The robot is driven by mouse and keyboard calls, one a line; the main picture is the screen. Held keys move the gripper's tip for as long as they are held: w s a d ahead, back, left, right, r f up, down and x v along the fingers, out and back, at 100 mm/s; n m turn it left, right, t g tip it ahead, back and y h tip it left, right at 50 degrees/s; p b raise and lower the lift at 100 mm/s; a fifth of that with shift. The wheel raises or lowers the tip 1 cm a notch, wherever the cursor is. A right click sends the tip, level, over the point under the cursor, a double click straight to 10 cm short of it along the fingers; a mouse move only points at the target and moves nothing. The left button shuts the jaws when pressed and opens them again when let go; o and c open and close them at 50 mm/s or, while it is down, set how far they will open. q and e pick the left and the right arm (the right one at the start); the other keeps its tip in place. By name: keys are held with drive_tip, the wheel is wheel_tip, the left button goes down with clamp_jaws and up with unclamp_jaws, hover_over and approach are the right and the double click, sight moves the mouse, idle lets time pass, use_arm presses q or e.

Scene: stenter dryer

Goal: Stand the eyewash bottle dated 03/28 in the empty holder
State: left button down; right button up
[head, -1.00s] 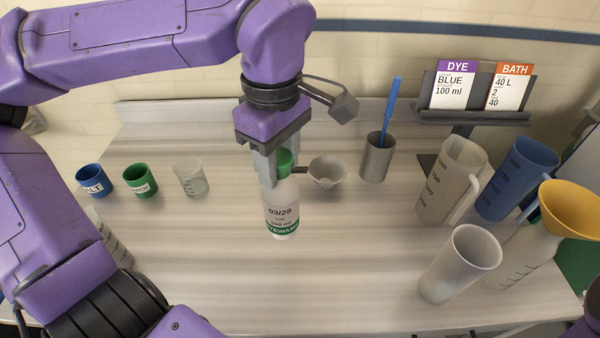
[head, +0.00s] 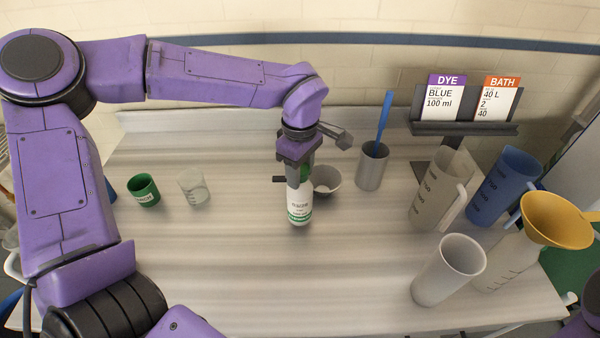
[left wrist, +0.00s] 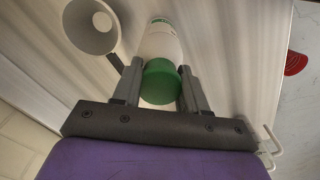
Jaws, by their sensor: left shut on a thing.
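The eyewash bottle (head: 299,205), white with a green label band, is upright over the bench in the head view. The date on it reads 03/28 in the earlier frame but is too small to read now. My left gripper (head: 299,175) is shut on it near its green cap. The left wrist view shows the green cap (left wrist: 160,82) between the fingertips and the white bottle body (left wrist: 160,42) beyond. Whether its base touches the bench is hard to tell. My right gripper is out of view.
A metal cup (head: 372,165) with a blue stick stands beyond. Jugs, a grey beaker (head: 448,270) and a yellow funnel (head: 556,220) crowd the right. The bench's front middle is clear.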

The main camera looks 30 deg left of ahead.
use_arm(q)
drive_tip(key=shift+f, duration=1)
drive_tip(key=c, duration=0.6)
unclamp_jaws()
